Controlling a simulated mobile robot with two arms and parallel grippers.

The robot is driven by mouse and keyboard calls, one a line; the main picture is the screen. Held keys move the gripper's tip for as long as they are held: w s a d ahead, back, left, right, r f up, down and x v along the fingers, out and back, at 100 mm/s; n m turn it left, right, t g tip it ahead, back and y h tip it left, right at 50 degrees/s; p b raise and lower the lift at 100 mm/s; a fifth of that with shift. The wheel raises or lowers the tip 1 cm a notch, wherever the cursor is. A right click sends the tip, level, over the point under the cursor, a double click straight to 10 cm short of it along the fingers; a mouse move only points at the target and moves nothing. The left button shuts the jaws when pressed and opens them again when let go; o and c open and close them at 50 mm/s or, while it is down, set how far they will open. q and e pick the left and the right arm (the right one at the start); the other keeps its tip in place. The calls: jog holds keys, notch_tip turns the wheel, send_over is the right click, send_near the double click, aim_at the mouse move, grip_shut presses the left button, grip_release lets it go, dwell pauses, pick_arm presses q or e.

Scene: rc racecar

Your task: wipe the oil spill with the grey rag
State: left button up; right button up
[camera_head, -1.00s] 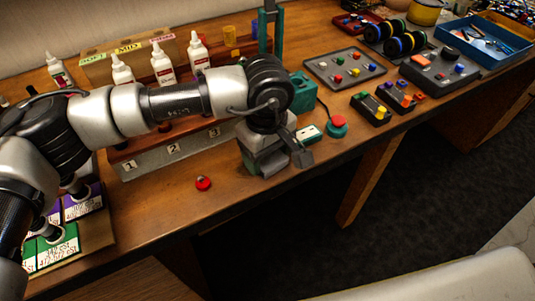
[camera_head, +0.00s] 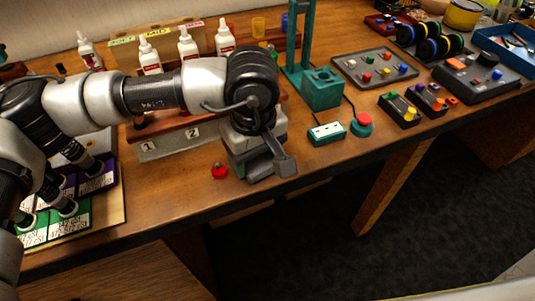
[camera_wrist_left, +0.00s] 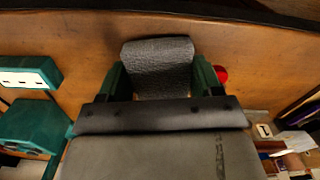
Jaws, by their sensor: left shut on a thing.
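My left gripper (camera_head: 258,160) is low over the front part of the wooden table in the head view, its fingers mostly hidden under the wrist. In the left wrist view, the gripper's two green fingers are shut on the grey rag (camera_wrist_left: 158,62), a dark textured cloth that sticks out past the fingertips. I cannot tell whether the rag touches the table. I cannot make out the oil spill in either view; the arm and gripper cover part of the table. My right gripper is not in view.
A small red knob-like thing (camera_head: 219,170) is close to the gripper. A teal press stand (camera_head: 322,88), a white-topped box (camera_head: 326,133) and a red button (camera_head: 363,125) stand to the right. White bottles (camera_head: 188,44) stand behind the arm. The table's front edge is near.

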pick_arm(q)
jog(key=shift+s+a+f, duration=0.2)
jog(key=shift+f, duration=0.2)
jog(key=shift+r, duration=0.45)
jog(key=r, duration=0.1)
jog(key=r+p, duration=0.1)
jog(key=r, duration=0.2)
jog(key=shift+w+a+r+p, duration=0.15)
jog(key=shift+w+a+p, duration=0.15)
jog(key=shift+p, duration=0.05)
jog(key=shift+r, duration=0.45)
jog(key=shift+r+p, duration=0.45)
jog(key=shift+r, duration=1.1)
jog(key=shift+f, duration=0.1)
